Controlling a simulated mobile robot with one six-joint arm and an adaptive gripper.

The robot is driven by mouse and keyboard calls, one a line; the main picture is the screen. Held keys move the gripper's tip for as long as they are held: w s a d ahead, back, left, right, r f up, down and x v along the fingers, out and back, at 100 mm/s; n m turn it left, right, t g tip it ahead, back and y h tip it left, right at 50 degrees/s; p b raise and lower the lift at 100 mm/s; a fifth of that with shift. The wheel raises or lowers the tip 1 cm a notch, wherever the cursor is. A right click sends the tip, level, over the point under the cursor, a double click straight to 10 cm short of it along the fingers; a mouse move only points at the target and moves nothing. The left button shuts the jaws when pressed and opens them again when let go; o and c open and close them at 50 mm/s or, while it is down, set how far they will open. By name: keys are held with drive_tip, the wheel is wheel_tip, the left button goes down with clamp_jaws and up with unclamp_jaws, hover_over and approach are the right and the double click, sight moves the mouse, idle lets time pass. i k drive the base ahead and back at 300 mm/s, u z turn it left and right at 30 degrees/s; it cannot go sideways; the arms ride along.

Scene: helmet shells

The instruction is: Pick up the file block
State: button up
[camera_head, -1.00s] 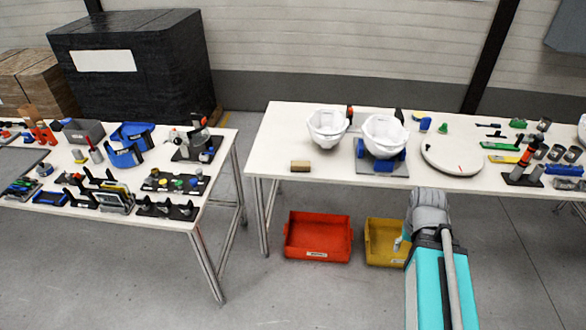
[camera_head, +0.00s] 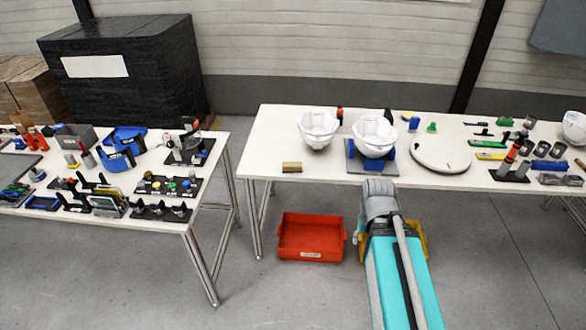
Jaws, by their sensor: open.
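A small tan block with a darker end, which looks like the file block (camera_head: 292,167), lies near the front left corner of the right-hand table (camera_head: 262,150). Nothing touches it. My arm reaches up from the bottom of the picture, right of the block and in front of the table edge.
Two white helmet shells (camera_head: 318,128) (camera_head: 375,133) stand behind and right of the block, one on a blue fixture (camera_head: 370,163). A round white disc (camera_head: 440,153) lies further right. A red bin (camera_head: 311,238) and a mostly hidden yellow bin (camera_head: 424,240) are on the floor. The left table (camera_head: 150,222) is crowded.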

sight(288, 167)
drive_tip(key=u, duration=0.05)
drive_tip(key=i, duration=0.95)
